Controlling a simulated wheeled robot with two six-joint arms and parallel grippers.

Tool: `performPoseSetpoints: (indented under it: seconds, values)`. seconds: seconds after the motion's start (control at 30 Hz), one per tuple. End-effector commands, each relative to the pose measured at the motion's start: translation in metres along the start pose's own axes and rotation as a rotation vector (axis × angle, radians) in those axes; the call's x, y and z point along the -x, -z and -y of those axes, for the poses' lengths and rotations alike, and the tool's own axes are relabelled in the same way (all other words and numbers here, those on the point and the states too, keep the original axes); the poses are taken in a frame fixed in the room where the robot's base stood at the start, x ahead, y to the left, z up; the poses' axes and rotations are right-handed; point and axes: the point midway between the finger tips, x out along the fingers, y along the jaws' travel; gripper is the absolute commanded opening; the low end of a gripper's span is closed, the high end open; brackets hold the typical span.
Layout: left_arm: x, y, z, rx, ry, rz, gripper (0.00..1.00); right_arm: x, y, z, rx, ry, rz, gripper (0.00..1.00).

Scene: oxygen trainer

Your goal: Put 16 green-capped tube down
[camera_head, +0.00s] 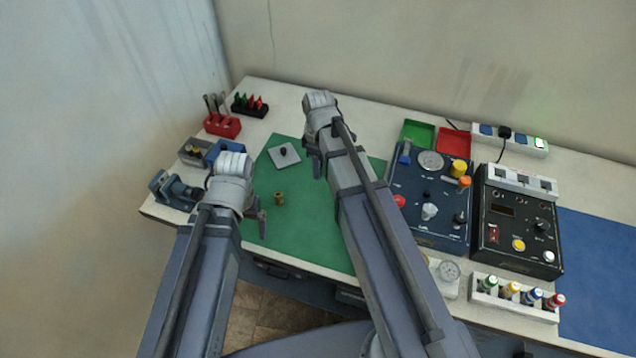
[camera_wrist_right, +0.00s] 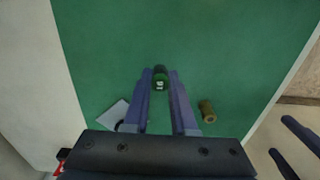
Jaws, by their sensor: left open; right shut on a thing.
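My right gripper (camera_head: 313,165) is over the green mat (camera_head: 310,235), its fingers partly hidden behind the arm in the head view. In the right wrist view its fingers (camera_wrist_right: 160,96) are shut on the green-capped tube (camera_wrist_right: 160,78), which shows its dark green top and a white "16" mark. I cannot tell whether the tube touches the mat. The tube is not clearly visible in the head view. My left gripper (camera_head: 258,218) is open and empty near the mat's left side; its fingers also show in the right wrist view (camera_wrist_right: 292,150).
A brass fitting (camera_head: 279,199) stands on the mat, and a grey plate with a black knob (camera_head: 285,155) lies further back. Left are a red holder (camera_head: 222,126) and blue vise (camera_head: 174,190). Control panels (camera_head: 432,195) and a white rack of capped bottles (camera_head: 515,302) stand right.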

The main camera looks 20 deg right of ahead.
Motion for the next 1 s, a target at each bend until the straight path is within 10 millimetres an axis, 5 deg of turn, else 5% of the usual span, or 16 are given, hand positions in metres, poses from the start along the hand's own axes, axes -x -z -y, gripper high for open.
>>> performPoseSetpoints:
  seconds: [0.17, 0.5, 0.93, 0.97, 1.0]
  values:
    - [-0.003, 0.0, 0.0, 0.0, 0.0, 0.0, 1.0, -0.003, 0.0, 0.0, 0.0, 0.0, 0.0, 0.0]
    - [-0.039, 0.002, -0.004, 0.0, 0.0, 0.0, 1.0, -0.039, 0.0, 0.0, 0.0, 0.0, 0.0, 0.0]
    - [-0.042, 0.003, -0.004, 0.0, 0.0, 0.0, 1.0, -0.042, 0.0, 0.0, 0.0, 0.0, 0.0, 0.0]
    - [-0.042, 0.002, -0.004, 0.0, 0.0, 0.0, 1.0, -0.042, 0.0, 0.0, 0.0, 0.0, 0.0, 0.25]
    - [-0.04, 0.002, -0.004, 0.0, 0.0, 0.0, 1.0, -0.041, 0.0, 0.0, 0.0, 0.0, 0.0, 0.3]
